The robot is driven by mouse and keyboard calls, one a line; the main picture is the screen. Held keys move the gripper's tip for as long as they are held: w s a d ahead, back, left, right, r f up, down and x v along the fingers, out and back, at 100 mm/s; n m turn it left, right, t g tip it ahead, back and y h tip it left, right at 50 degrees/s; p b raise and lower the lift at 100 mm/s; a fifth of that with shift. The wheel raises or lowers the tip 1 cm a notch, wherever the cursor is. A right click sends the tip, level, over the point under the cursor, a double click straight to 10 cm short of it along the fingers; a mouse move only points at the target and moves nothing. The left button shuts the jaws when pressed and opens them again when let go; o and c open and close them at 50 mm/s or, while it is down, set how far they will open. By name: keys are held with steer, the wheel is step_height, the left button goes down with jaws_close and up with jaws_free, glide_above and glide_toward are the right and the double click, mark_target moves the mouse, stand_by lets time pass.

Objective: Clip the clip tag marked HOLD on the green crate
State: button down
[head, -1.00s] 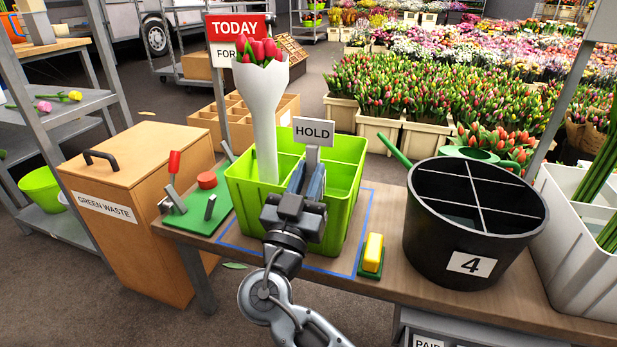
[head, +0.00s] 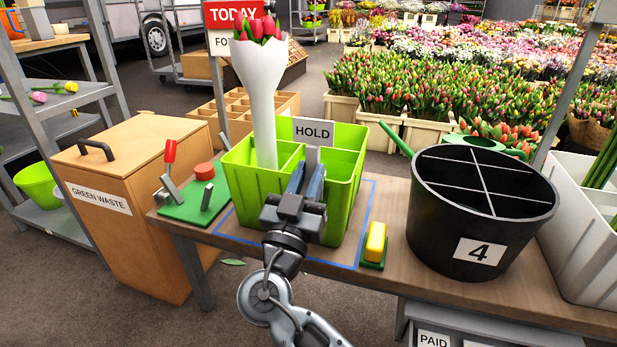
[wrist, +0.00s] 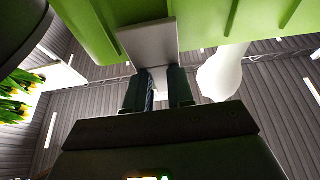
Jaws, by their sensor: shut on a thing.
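The clip tag marked HOLD (head: 314,132) is a pale plate with black letters, upright and facing the head camera. My gripper (head: 306,172) is shut on the tag's lower part and reaches over the near side of the green crate (head: 345,212). In the wrist view, the tag (wrist: 149,44) is between my fingertips (wrist: 158,80), in front of the crate's green wall (wrist: 85,32). I cannot tell whether the tag touches the crate's rim. My fingers hide part of the near rim.
A white-wrapped bunch of red tulips (head: 262,95) stands in the crate's left compartment. A green board with a red-handled lever (head: 187,200) is to the left. A yellow block (head: 375,242) and black bucket marked 4 (head: 480,215) are to the right.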

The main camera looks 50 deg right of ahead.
steer(key=c, duration=0.9)
jaws_free()
steer(key=p+v, duration=0.1)
steer(key=v, duration=0.7)
